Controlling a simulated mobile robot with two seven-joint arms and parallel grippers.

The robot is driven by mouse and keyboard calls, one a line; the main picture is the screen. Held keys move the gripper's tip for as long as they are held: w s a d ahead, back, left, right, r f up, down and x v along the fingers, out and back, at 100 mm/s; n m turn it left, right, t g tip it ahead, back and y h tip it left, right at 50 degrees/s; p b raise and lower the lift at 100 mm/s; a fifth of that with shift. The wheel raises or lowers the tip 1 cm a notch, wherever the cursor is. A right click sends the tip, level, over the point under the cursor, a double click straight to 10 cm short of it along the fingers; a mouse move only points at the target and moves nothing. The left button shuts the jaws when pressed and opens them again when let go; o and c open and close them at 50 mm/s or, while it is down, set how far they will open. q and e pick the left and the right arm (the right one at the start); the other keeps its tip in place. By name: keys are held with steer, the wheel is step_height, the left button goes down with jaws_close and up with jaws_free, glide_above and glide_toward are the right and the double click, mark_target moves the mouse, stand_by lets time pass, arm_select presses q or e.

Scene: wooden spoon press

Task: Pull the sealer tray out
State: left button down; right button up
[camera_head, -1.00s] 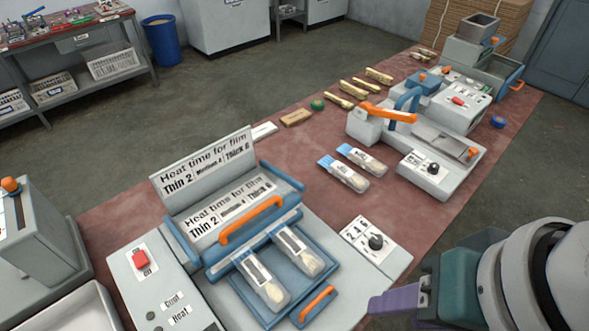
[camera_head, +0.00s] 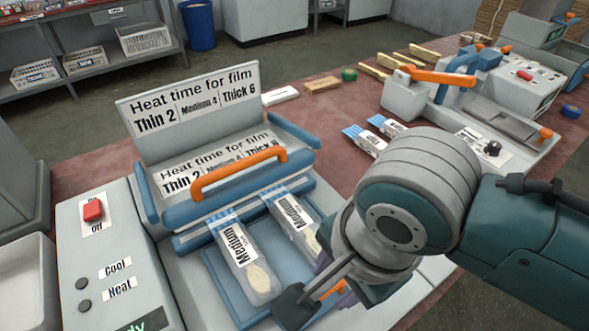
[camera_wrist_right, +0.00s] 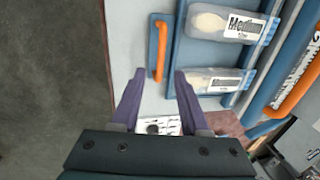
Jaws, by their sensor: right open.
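The sealer tray (camera_head: 222,285) is a shallow blue tray low at the front of the sealer, holding two labelled film bags, one marked Medium (camera_head: 240,256). Its orange handle (camera_head: 333,290) is mostly hidden by my right gripper (camera_head: 308,286) in the head view. In the right wrist view the tray handle (camera_wrist_right: 158,48) shows clearly, its near end between the tips of my open right gripper (camera_wrist_right: 159,74). The fingers stand either side of that end, with gaps visible. The sealer lid (camera_head: 200,160), with a larger orange handle, is raised. My left gripper is out of view.
The sealer's left panel has a red switch (camera_head: 93,211) and Cool and Heat lamps. Two blue-ended bags (camera_head: 372,138) lie on the red bench behind my right arm. Another machine with an orange lever (camera_head: 455,77) stands beyond. My arm covers the sealer's dial.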

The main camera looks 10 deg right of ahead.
mark_target(324, 294)
steer(key=f, duration=0.3)
steer(key=f+b, duration=0.1)
steer(key=shift+w+a+f, duration=0.2)
steer(key=shift+w+f, duration=0.05)
steer(key=shift+w, duration=0.15)
jaws_close()
stand_by(1.0)
